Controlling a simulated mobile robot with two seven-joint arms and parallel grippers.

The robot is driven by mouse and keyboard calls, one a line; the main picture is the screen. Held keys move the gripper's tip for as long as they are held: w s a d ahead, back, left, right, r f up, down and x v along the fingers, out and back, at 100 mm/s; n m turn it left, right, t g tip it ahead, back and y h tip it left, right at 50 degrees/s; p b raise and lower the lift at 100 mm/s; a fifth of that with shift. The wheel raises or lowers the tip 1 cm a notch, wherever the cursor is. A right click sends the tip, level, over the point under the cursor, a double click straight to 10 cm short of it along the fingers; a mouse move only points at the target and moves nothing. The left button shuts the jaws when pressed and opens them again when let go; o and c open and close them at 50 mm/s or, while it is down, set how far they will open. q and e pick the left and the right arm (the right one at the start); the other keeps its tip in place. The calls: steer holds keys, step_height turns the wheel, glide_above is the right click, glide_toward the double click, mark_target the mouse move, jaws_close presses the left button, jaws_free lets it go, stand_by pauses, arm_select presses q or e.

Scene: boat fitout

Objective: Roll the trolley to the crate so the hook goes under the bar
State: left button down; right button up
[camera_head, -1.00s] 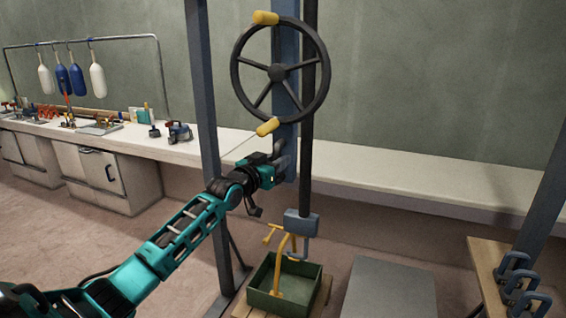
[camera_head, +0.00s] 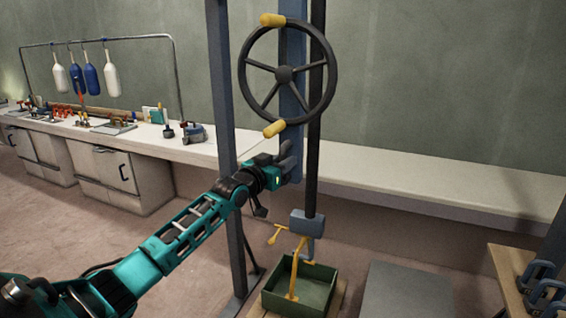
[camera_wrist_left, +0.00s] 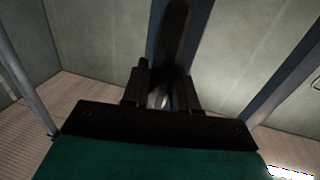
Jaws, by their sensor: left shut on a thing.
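The trolley is a blue-grey upright (camera_head: 292,88) with a black handwheel (camera_head: 284,74) carrying two yellow grips, and a dark pole. My left gripper (camera_head: 284,167) is shut on a dark upright handle of the trolley, which shows between the fingers in the left wrist view (camera_wrist_left: 168,85). My right gripper is out of view.
A dark post (camera_head: 221,120) stands left of the trolley. A long white bench (camera_head: 400,188) runs along the wall behind. A grey slab (camera_head: 408,290) lies right of the crate. A wooden table (camera_head: 512,268) with grey clamps is at the right.

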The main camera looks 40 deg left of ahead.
arm_select(q)
steer(key=c, duration=1)
jaws_free()
steer(key=shift+s+a, duration=0.1)
steer(key=shift+a, duration=0.3)
steer(key=shift+d, duration=0.15)
steer(key=s, duration=1.3)
steer(key=shift+d, duration=0.2)
steer(key=shift+w, duration=0.1)
